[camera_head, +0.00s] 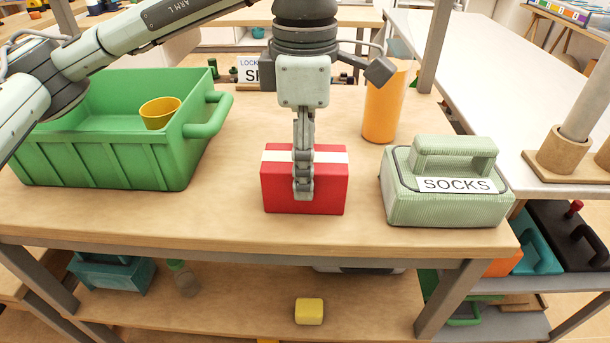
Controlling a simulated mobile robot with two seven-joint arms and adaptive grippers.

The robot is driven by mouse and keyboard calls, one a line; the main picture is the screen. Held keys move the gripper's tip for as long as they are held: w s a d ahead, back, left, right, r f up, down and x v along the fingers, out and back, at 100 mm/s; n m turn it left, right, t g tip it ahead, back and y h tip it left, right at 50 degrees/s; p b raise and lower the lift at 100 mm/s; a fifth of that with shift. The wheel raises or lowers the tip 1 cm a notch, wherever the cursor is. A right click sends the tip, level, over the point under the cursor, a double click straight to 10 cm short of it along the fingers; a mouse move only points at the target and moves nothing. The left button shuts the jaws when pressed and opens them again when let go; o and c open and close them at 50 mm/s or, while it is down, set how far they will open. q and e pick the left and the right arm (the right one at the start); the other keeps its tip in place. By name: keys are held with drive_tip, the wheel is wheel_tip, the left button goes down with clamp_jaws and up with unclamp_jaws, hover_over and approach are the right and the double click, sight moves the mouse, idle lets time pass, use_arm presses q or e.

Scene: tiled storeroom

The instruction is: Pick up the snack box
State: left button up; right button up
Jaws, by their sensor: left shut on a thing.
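A red box with a white band (328,188), which looks like the snack box, sits near the front middle of the wooden table (230,225). My left gripper (303,190) reaches down from above and is shut on this box, its fingers over the front and top. The box looks upright and at table level; I cannot tell whether it is lifted at all. The gripper covers the middle of the box. My right gripper is not in view.
A green crate (100,165) holding a yellow cup (160,112) stands to the left. A pale green box labelled SOCKS (445,185) stands to the right, with an orange cylinder (383,105) behind. A lower shelf holds a yellow block (309,311).

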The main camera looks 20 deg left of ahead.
use_arm(q)
drive_tip(key=c, duration=0.4)
drive_tip(key=shift+r, duration=0.15)
drive_tip(key=shift+c, duration=0.2)
